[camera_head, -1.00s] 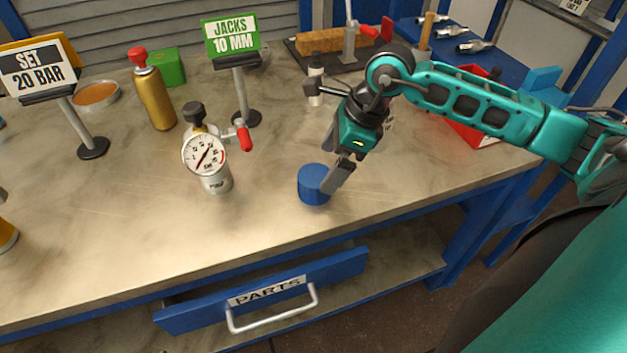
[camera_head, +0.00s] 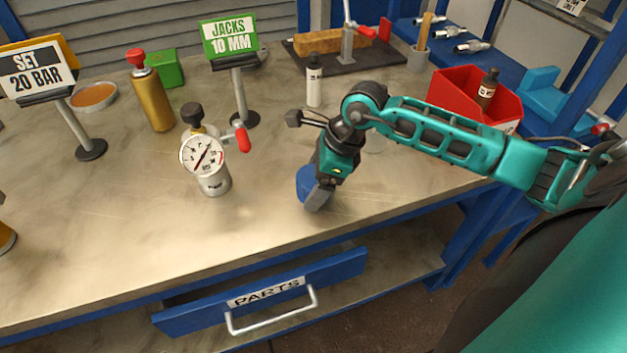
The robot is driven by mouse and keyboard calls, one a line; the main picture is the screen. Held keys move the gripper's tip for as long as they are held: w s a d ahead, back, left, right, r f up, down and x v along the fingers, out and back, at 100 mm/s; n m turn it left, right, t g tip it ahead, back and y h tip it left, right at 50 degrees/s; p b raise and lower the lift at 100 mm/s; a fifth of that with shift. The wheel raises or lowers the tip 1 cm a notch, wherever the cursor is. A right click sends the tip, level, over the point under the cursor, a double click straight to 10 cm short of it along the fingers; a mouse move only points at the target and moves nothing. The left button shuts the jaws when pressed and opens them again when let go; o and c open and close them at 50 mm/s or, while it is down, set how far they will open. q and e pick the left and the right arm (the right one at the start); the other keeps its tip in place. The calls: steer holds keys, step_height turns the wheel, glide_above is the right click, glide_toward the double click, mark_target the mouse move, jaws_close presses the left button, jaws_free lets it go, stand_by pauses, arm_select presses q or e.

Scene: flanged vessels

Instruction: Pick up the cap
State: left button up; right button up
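The blue cap (camera_head: 304,182) is a short cylinder on the metal bench top, near the front edge. My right gripper (camera_head: 314,190) is down at the cap and hides much of it. One dark finger lies across the front right side of the cap; the other finger is hidden. I cannot tell whether the fingers press on the cap. My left gripper is not in view.
A pressure gauge (camera_head: 204,156) on a metal fitting stands left of the cap. A white bottle (camera_head: 314,82) and a red bin (camera_head: 462,92) are behind my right arm. A PARTS drawer (camera_head: 262,292) sticks out below the bench.

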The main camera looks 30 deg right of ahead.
steer(key=c, duration=0.7)
step_height(320, 180, up, 20)
steer(key=p, duration=0.2)
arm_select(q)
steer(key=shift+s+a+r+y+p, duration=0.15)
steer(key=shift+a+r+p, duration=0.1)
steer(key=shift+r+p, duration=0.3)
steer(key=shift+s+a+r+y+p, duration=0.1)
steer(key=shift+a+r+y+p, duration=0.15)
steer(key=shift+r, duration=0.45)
arm_select(e)
steer(key=a+f+n+g+h, duration=0.1)
steer(key=a+f+n+g, duration=0.1)
steer(key=n, duration=0.6)
steer(key=a+f+n+g+h, duration=0.1)
steer(key=a+n+g, duration=0.1)
steer(key=n, duration=0.6)
steer(key=a+f+n+g+h, duration=0.1)
steer(key=a+f+n+g, duration=0.1)
steer(key=n, duration=0.7)
steer(key=shift+s+a+f+g+h, duration=0.15)
steer(key=shift+a+g, duration=0.1)
steer(key=shift+a, duration=0.1)
steer(key=shift+s+a+f+g+h, duration=0.1)
steer(key=shift+a+f+g+h, duration=0.05)
steer(key=shift+a+g, duration=0.15)
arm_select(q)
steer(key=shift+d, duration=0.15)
arm_select(e)
steer(key=shift+d, duration=0.1)
